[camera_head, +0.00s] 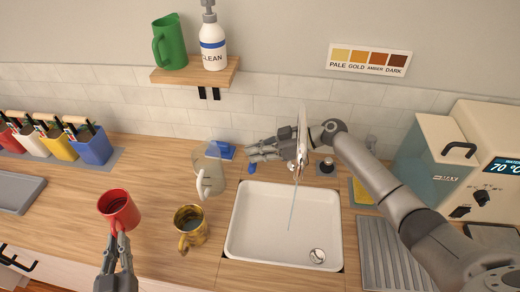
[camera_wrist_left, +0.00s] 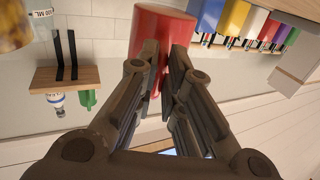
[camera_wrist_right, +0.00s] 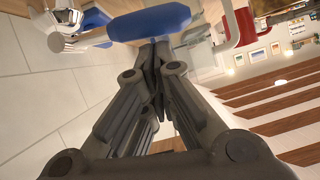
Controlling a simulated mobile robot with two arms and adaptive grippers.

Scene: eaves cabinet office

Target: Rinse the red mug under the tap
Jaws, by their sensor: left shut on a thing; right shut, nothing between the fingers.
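The red mug (camera_head: 118,207) is upright above the counter at the left, its opening facing up. My left gripper (camera_head: 121,240) is shut on its near side, probably the handle, which the fingers hide. The mug (camera_wrist_left: 161,22) also shows at the fingertips in the left wrist view. The tap (camera_head: 301,150) stands behind the white sink (camera_head: 234,238), and a thin stream of water (camera_head: 292,208) falls into the basin. My right gripper (camera_head: 250,154) is shut and empty, left of the tap. A blue grip (camera_wrist_right: 150,22) lies just beyond its fingertips in the right wrist view.
A gold mug (camera_head: 190,226) and a clear pitcher (camera_head: 209,170) stand between the red mug and the sink. A ribbed drainer (camera_head: 385,255) lies right of the sink. A shelf (camera_head: 195,74) holds a green jug (camera_head: 170,43) and a soap bottle (camera_head: 213,45).

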